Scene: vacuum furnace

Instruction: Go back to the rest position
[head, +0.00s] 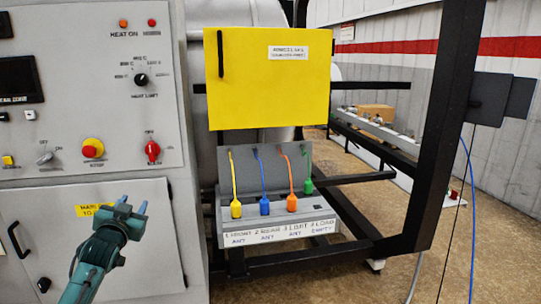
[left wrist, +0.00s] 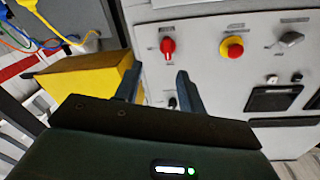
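My left gripper (head: 134,203) is in front of the furnace cabinet's lower door (head: 150,245), below the control panel (head: 115,165). Its two blue-grey fingers stand apart with nothing between them. In the left wrist view, the open left gripper (left wrist: 158,72) faces the panel, with bare panel surface showing beyond the fingertips. The red main knob (head: 152,151) and the red stop button on its yellow base (head: 93,148) are above the gripper in the head view. My right gripper is in neither view.
A yellow box (head: 265,95) hangs above a grey connector panel with yellow, blue, orange and green plugs (head: 291,202). A black frame (head: 455,120) stands to its right. A cardboard box (head: 376,112) is farther back. Brown floor (head: 500,240) is open at the right.

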